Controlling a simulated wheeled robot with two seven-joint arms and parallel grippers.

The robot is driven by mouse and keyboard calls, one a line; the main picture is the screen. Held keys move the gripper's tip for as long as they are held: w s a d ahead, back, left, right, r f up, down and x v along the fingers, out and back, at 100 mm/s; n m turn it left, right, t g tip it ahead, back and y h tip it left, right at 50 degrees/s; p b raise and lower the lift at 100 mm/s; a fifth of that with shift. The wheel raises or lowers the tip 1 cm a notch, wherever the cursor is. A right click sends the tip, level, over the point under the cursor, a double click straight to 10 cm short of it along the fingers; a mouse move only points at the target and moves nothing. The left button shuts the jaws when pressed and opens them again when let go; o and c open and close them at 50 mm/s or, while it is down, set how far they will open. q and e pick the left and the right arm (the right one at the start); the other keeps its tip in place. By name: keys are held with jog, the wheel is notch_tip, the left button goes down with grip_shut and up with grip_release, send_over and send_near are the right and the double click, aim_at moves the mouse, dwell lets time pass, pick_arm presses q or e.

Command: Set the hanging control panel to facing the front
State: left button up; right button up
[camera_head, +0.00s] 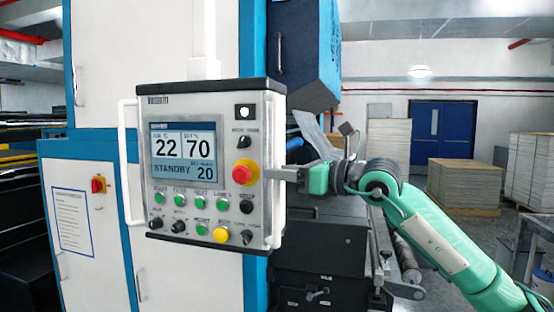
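The hanging control panel (205,222) is a grey box with a dark top edge, hung from a white post. Its front shows to me, with a little of its right side visible too. Its screen (184,154) reads 22, 70 and STANDBY 20. White handles run down its left edge (127,160) and right edge (277,215). My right gripper (275,174) comes in from the right, with its fingertips at the right handle at mid-height. A finger overlaps the handle; whether the fingers are closed around it is unclear. My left gripper is not in view.
A red emergency button (245,172) sits close to my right fingertips. The white and blue machine cabinet (95,230) stands behind the panel. Dark rollers and machinery (330,265) lie below my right arm. Stacked pallets (465,187) and a blue door (440,130) are far back.

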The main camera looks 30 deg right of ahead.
jog(key=shift+w+a, duration=0.4)
jog(key=shift+w, duration=0.2)
jog(key=shift+c, duration=0.2)
grip_shut()
